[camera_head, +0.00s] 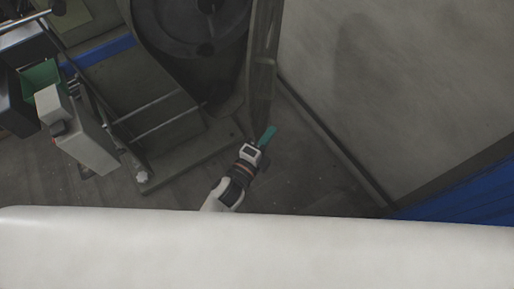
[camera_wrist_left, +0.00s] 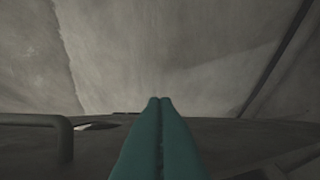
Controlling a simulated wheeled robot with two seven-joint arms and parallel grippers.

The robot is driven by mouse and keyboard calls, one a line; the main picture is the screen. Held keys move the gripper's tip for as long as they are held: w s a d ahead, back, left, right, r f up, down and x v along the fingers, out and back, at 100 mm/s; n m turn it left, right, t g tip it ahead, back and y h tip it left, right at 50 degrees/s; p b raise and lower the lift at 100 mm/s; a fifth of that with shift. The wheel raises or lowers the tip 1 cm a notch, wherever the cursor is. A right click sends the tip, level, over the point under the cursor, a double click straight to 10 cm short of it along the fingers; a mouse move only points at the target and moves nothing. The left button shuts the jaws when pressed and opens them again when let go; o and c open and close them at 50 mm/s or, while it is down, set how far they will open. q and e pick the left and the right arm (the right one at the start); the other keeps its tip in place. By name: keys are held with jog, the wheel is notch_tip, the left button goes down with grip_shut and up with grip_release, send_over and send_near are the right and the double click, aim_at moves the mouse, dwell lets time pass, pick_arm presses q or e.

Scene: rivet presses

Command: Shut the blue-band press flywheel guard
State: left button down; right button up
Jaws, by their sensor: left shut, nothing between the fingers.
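The press with the blue band (camera_head: 105,52) stands at the upper left in the head view. Its dark round flywheel (camera_head: 190,22) shows at the top and looks uncovered. A narrow grey-green panel (camera_head: 264,60), seen nearly edge-on, stands out to the right of the flywheel and looks like the guard, swung open. My left gripper (camera_head: 268,136) is just below the near end of this panel. Its teal fingers are shut together and empty, also in the left wrist view (camera_wrist_left: 160,104). I cannot tell if they touch the panel. My right gripper is not in view.
In the left wrist view a bent grey-green bar (camera_wrist_left: 66,140) is at the left. A grey wall or panel (camera_head: 400,80) fills the right of the head view, with a blue surface (camera_head: 470,195) below it. Dark floor (camera_head: 310,180) lies clear between.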

aim_at(254, 132)
pick_arm(q)
jog(key=a, duration=0.2)
jog(key=w+a+p, duration=0.1)
jog(key=shift+a, duration=0.4)
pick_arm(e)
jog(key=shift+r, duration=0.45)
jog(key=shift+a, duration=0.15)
